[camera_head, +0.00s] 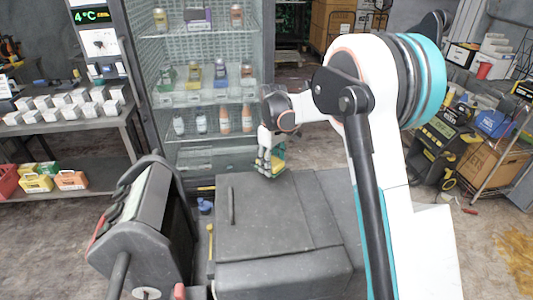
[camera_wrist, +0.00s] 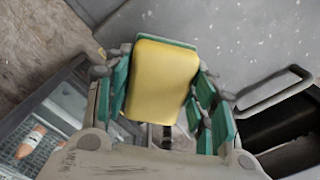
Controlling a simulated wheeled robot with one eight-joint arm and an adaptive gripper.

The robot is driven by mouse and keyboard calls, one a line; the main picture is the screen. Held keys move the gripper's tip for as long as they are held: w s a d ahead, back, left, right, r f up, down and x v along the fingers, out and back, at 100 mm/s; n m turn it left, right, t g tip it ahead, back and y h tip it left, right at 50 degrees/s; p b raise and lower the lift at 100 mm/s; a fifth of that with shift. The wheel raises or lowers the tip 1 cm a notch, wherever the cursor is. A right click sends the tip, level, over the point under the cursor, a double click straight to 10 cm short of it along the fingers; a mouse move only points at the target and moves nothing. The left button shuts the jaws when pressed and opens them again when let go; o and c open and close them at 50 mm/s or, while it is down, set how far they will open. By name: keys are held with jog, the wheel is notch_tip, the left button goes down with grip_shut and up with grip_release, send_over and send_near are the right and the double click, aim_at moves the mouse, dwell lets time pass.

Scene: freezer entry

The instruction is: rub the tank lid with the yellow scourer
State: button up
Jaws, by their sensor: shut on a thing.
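My gripper (camera_head: 271,165) is shut on the yellow scourer, at the far right part of the grey tank lid (camera_head: 262,225). In the wrist view the scourer (camera_wrist: 162,78) is a yellow block with a green layer along its edge, held between the green finger pads of my gripper (camera_wrist: 160,100). The grey lid surface (camera_wrist: 225,40) lies beyond it, with a bar handle (camera_wrist: 275,95) to the right. In the head view the lid's handle (camera_head: 231,206) is at its left. Whether the scourer touches the lid I cannot tell.
A glass-front cabinet (camera_head: 205,100) with bottles stands behind the tank. A dark grey machine (camera_head: 145,225) stands close on the left. A shelf with white boxes (camera_head: 70,105) is at the far left. Crates and tools (camera_head: 440,135) are on the right. The lid's top is otherwise bare.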

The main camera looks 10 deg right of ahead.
jog(key=shift+r+p, duration=0.6)
jog(key=shift+r, duration=0.85)
jog(key=shift+s+f, duration=0.1)
